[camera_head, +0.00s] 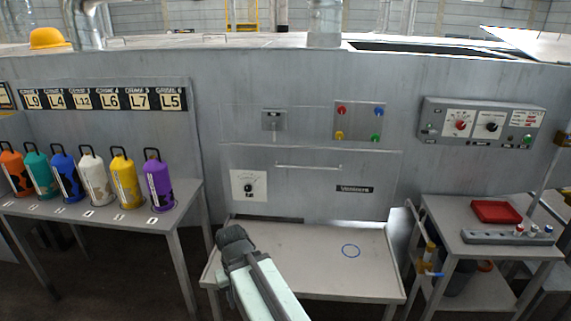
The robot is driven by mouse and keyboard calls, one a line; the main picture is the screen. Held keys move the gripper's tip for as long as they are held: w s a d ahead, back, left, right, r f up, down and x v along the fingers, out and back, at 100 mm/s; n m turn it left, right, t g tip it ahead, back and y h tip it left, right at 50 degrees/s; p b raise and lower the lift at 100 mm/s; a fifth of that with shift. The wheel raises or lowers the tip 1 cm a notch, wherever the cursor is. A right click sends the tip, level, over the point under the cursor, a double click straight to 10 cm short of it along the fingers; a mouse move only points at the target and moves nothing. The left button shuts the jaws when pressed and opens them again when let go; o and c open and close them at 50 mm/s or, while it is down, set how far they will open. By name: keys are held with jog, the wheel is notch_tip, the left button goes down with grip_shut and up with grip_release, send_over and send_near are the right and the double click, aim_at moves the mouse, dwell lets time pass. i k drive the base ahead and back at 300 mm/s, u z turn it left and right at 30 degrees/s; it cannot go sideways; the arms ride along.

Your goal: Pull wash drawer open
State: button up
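A large grey panel (310,205) in the machine's front wall looks like the drawer front, and it appears flush with the wall. A thin horizontal bar handle (309,166) runs across its upper part. The panel also carries a white dial plate (249,186) and a small black label (354,189). My gripper (232,236) is a dark shape at the end of my pale arm, low and left of the handle and apart from it. Its fingers cannot be made out. Nothing is seen held.
Several coloured cylinders (123,181) stand on a left bench (185,200). A right cart (480,245) holds a red tray (496,211). A control box (482,125) hangs above it.

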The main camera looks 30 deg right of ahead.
aim_at(318, 183)
jog(key=z, duration=0.2)
jog(key=i, duration=1.2)
jog(key=z, duration=0.85)
jog(key=k, duration=0.8)
jog(key=z, duration=0.2)
jog(key=i, duration=0.9)
jog(key=u, duration=0.1)
